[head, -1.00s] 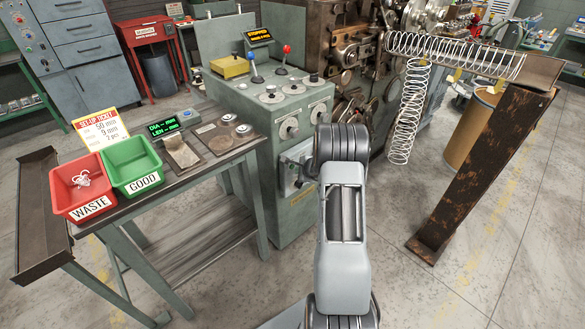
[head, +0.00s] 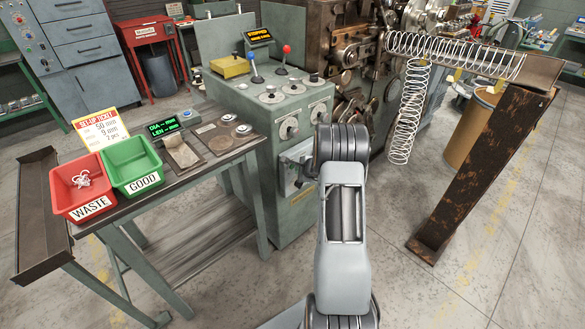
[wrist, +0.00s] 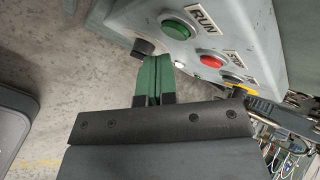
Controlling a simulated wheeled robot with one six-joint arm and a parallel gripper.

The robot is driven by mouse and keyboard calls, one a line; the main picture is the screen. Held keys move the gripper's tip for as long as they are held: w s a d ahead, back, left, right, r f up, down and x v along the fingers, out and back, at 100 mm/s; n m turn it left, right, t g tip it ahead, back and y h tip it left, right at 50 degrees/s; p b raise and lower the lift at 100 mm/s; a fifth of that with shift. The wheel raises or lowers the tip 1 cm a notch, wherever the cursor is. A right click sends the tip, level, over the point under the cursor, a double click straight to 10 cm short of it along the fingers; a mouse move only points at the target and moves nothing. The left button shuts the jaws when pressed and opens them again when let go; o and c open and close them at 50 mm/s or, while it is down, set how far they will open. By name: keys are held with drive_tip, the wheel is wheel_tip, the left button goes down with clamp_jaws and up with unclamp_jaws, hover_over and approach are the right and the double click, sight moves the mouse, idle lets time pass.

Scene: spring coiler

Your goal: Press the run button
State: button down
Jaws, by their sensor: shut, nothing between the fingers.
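The green run button (wrist: 177,29), labelled RUN, sits on a grey sloped panel (wrist: 245,35) at the top of the wrist view. My gripper (wrist: 159,62) shows there with its two green fingers together and nothing between them. Its tips appear just below the run button in the picture. I cannot tell whether they touch the panel. In the head view my arm hides the gripper, and I cannot make out the run button.
The grey-green machine (head: 285,205) carries a display reading STOPPED (head: 258,34). A long spring (head: 455,53) lies on the rusty stand (head: 480,170) at right.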

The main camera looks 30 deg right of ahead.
drive_tip(key=shift+w, duration=0.1)
drive_tip(key=shift+w, duration=0.3)
drive_tip(key=shift+w+a, duration=0.1)
drive_tip(key=shift+w, duration=0.3)
idle(0.7)
idle(0.4)
drive_tip(key=shift+s+b, duration=0.75)
drive_tip(key=shift+b, duration=0.1)
drive_tip(key=s+b, duration=0.1)
drive_tip(key=s, duration=0.1)
drive_tip(key=s+d+b, duration=0.1)
drive_tip(key=s+b, duration=0.1)
drive_tip(key=s, duration=0.1)
